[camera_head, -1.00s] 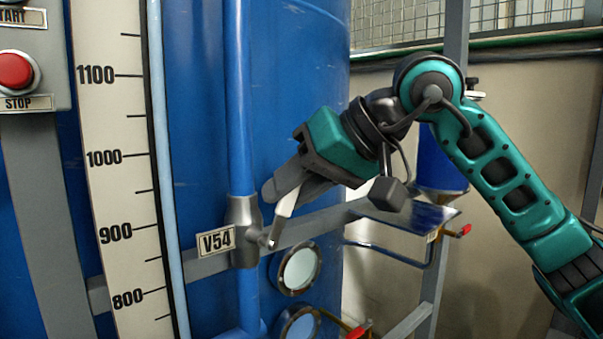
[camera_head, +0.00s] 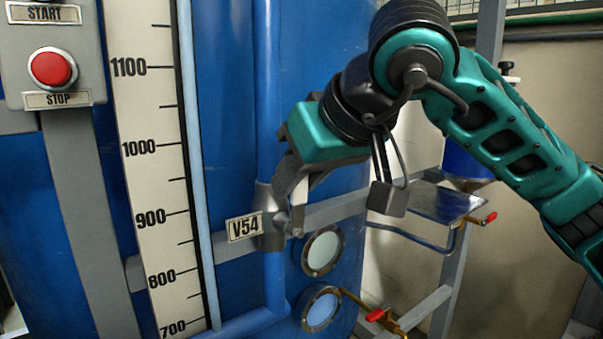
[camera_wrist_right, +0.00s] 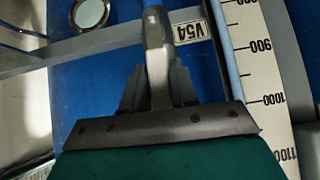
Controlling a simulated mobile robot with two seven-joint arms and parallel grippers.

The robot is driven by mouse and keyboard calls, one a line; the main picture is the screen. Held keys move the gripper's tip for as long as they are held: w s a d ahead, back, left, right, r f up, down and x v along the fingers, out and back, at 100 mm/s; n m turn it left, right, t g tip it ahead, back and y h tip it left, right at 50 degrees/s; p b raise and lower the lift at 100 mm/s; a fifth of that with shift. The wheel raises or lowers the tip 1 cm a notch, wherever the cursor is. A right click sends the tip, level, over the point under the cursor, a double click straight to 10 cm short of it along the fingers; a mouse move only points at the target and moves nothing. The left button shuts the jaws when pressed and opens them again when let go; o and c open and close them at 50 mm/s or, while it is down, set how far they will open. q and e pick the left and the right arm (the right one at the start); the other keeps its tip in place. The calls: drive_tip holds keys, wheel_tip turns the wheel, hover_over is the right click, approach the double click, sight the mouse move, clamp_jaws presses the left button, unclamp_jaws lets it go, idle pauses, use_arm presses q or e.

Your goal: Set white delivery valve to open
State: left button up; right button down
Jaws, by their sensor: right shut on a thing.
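My left gripper is not in view.
The blue tank (camera_head: 235,150) stands close behind the gripper. A scale board (camera_head: 150,180) and the red stop button (camera_head: 52,68) are to the left. Round sight glasses (camera_head: 322,252) lie below right. Red-handled valves (camera_head: 375,315) and a metal shelf (camera_head: 440,203) are further right.

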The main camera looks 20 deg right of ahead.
drive_tip(key=c, duration=1)
unclamp_jaws()
drive_tip(key=shift+o, duration=0.2)
drive_tip(key=v, duration=1.3)
